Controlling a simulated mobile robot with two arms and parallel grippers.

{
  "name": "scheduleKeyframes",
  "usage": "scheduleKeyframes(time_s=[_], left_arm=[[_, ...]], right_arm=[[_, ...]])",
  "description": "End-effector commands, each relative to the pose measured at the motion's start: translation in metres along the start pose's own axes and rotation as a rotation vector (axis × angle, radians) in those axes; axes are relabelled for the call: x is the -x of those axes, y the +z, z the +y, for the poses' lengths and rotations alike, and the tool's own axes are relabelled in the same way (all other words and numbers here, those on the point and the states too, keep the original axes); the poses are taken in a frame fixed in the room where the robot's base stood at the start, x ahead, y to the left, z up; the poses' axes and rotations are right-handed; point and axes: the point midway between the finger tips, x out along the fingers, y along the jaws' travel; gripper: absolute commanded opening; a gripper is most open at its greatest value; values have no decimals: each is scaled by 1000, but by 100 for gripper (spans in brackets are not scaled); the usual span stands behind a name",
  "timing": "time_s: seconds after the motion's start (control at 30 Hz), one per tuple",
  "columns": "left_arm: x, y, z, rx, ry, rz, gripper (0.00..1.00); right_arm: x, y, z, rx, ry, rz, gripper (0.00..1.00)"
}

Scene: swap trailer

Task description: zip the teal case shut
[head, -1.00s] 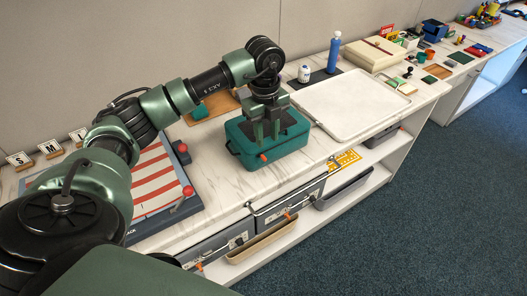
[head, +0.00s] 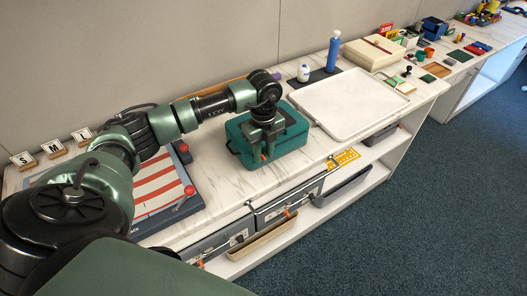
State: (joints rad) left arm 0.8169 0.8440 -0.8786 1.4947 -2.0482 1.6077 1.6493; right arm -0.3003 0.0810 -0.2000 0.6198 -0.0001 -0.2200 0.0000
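The teal case (head: 287,148) sits on the marble-patterned counter, left of the white tray. My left gripper (head: 263,154) points down at the case's near left part. Its two fingers look apart, with a small orange tab (head: 263,157) showing between or just behind them. I cannot tell whether they touch the tab. The gripper and wrist hide part of the case's top, and how far the zip is closed is too small to tell. My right gripper is out of view.
The white tray (head: 345,104) lies right of the case. A blue bottle (head: 333,54) and a white jar (head: 303,73) stand behind on a dark mat. A red-and-white striped board (head: 158,186) lies to the left. Bare counter shows in front of the case.

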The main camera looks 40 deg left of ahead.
Motion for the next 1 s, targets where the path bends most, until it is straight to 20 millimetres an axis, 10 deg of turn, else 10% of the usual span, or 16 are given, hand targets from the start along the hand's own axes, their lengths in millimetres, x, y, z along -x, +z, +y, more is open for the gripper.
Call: scheduleKeyframes(time_s=[1.0], left_arm=[[1,0,0,0,-1,-1,0]], right_arm=[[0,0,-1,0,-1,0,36]])
